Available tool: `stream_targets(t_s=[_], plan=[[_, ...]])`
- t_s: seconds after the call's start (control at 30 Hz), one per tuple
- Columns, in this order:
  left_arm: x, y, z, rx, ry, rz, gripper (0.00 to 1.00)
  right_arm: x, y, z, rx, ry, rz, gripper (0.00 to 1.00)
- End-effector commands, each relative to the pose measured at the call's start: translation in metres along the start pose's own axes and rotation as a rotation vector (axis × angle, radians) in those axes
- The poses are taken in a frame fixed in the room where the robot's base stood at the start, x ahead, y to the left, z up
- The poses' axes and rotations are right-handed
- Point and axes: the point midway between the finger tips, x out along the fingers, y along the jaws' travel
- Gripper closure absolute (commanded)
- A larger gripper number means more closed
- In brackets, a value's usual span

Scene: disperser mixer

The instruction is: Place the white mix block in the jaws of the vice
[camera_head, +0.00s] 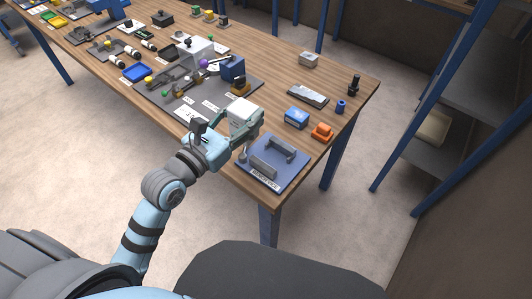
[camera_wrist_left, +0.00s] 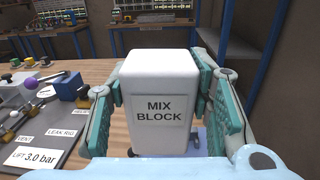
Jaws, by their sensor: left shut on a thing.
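The white mix block (camera_head: 241,111) is in my left gripper (camera_head: 246,127), above the near edge of the wooden table. In the left wrist view the block (camera_wrist_left: 157,85) stands upright with its "MIX BLOCK" label facing the camera. The teal finger pads of the gripper (camera_wrist_left: 158,98) press on its two sides. The vice (camera_head: 292,174) is a blue plate with two grey jaws at the table's near right corner, just right of the gripper. The gap between its jaws looks empty. In the wrist view the block mostly hides the vice. My right gripper is not in view.
A blue box (camera_head: 296,118) and an orange part (camera_head: 322,132) stand behind the vice. A dark grey board (camera_head: 160,98) with fittings lies left of the block. A grey flat part (camera_head: 308,96) lies farther back. Blue shelving (camera_head: 440,120) stands to the right.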

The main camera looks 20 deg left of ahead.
Motion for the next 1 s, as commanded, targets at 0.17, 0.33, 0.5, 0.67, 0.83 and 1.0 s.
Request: stream_targets(t_s=[0.17, 0.33, 0.5, 0.67, 0.83, 1.0], plan=[[0.061, -0.018, 0.039, -0.03, -0.005, -0.018, 0.86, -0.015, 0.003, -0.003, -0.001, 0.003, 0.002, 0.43], [0.08, -0.031, 0.035, -0.034, -0.001, -0.05, 0.86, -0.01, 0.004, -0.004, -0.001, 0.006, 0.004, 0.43], [0.079, -0.033, -0.031, -0.035, 0.003, -0.049, 0.86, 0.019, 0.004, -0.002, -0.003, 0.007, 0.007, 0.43], [0.079, -0.035, -0.09, -0.034, 0.0, -0.048, 0.86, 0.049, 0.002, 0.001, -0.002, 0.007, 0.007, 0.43], [0.079, -0.035, -0.115, -0.032, -0.003, -0.047, 0.86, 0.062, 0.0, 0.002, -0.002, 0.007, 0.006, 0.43], [0.079, -0.036, -0.149, -0.032, -0.002, -0.047, 0.86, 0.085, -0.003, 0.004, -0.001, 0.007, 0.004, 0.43]])
